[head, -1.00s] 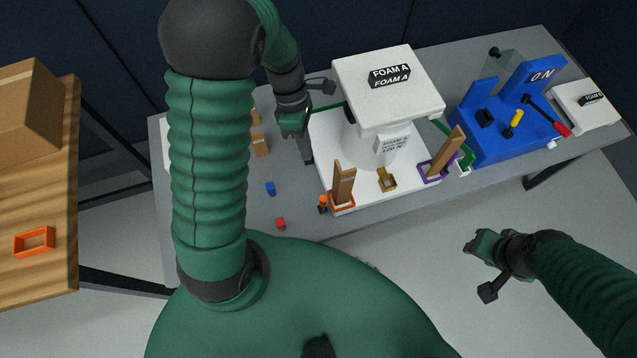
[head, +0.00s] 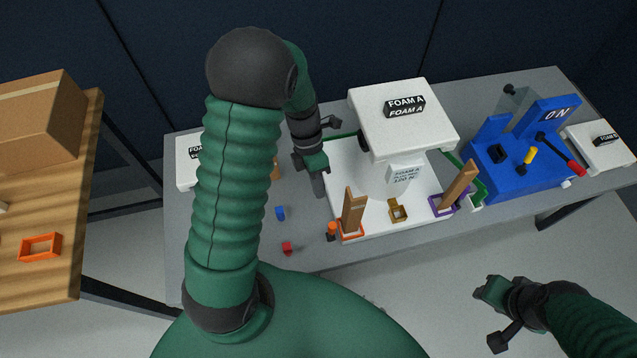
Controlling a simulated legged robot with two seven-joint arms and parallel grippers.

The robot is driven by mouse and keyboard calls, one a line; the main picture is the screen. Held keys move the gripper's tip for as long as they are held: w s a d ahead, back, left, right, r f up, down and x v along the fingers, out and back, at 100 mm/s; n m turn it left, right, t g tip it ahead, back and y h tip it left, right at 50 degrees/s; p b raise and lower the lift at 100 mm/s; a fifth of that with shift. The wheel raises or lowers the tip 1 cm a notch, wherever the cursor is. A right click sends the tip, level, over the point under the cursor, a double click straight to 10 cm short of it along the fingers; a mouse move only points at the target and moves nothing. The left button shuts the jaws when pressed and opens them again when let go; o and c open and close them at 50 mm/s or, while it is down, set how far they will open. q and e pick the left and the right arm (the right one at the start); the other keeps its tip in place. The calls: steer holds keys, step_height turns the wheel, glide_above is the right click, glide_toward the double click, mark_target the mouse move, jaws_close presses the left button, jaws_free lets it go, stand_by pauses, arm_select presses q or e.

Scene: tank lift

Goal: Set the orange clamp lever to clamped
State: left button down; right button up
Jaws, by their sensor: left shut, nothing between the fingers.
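A small upright orange-topped piece (head: 332,229) with a dark base stands at the front left corner of the white press (head: 402,118); it may be the clamp lever. Beside it a wooden upright (head: 353,207) stands in an orange frame (head: 350,235). I cannot tell the lever's setting. My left gripper (head: 318,188) is shut and empty, pointing down at the left edge of the press base, behind and apart from the orange piece. My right gripper (head: 482,288) is low at the right, over the floor in the picture and away from the table; its fingers are unclear.
A blue fixture (head: 515,165) with a red-tipped lever stands at the right. A second wooden upright (head: 460,183) stands in a purple frame. A blue cube (head: 280,213) and a red cube (head: 287,248) lie on the grey table. A wooden table (head: 60,210) is at the left.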

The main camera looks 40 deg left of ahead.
mark_target(331, 230)
arm_select(q)
steer(key=s+d+f+b, duration=0.1)
steer(key=s+d+f, duration=0.1)
steer(key=d+f, duration=0.3)
steer(key=shift+s, duration=0.4)
steer(key=shift+a, duration=0.1)
